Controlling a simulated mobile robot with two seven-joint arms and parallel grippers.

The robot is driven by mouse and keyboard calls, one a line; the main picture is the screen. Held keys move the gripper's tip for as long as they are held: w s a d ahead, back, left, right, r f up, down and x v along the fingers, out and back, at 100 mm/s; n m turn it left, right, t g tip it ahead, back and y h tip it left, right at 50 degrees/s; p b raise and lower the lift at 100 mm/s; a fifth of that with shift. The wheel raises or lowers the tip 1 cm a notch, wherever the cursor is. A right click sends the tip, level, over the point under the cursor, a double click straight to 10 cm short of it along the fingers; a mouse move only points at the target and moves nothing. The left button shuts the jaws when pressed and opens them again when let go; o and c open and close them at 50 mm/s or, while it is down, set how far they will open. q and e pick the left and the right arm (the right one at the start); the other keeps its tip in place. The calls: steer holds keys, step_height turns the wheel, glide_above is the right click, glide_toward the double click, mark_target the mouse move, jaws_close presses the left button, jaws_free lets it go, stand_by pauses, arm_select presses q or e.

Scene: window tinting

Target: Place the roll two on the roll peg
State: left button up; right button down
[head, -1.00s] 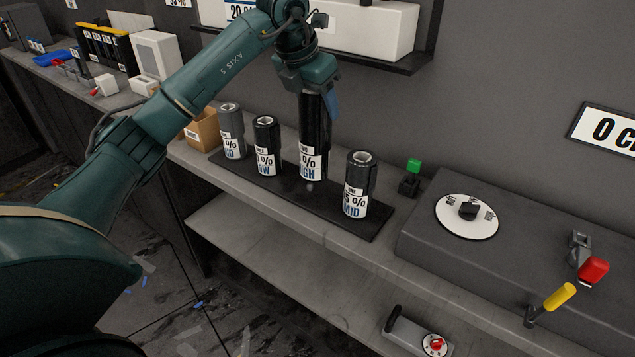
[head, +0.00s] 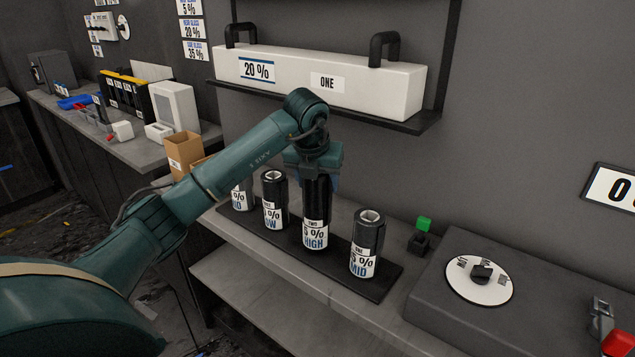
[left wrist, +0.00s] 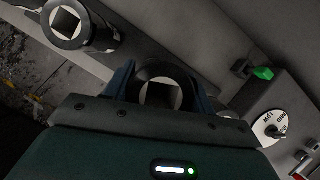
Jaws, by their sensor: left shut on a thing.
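Roll two (head: 316,212) is a tall black cylinder with a white label reading TWO, 5 % and HIGH. It is upright over the dark rack (head: 384,285), between two other rolls. My left gripper (head: 315,172) comes down from above and is shut around its upper end. In the left wrist view the gripper's blue fingers (left wrist: 162,85) flank the roll's round dark end (left wrist: 155,70), which has a square hole. I cannot tell whether the roll's lower end touches the rack. No bare roll peg can be made out. My right gripper is out of view.
The LOW roll (head: 274,200) stands just left of roll two, and the MID roll (head: 367,243) stands to its right. A white box (head: 380,90) sits on a wall shelf behind my arm. A green-topped switch (head: 421,237) and a dial (head: 480,279) are to the right.

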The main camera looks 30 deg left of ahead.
arm_select(q)
steer(key=shift+f, duration=0.3)
steer(key=o, duration=1.2)
steer(key=shift+f, duration=0.2)
steer(key=o, duration=0.4)
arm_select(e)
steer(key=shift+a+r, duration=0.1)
arm_select(q)
steer(key=shift+r, duration=0.15)
steer(key=v, duration=1.2)
steer(key=shift+b, duration=0.35)
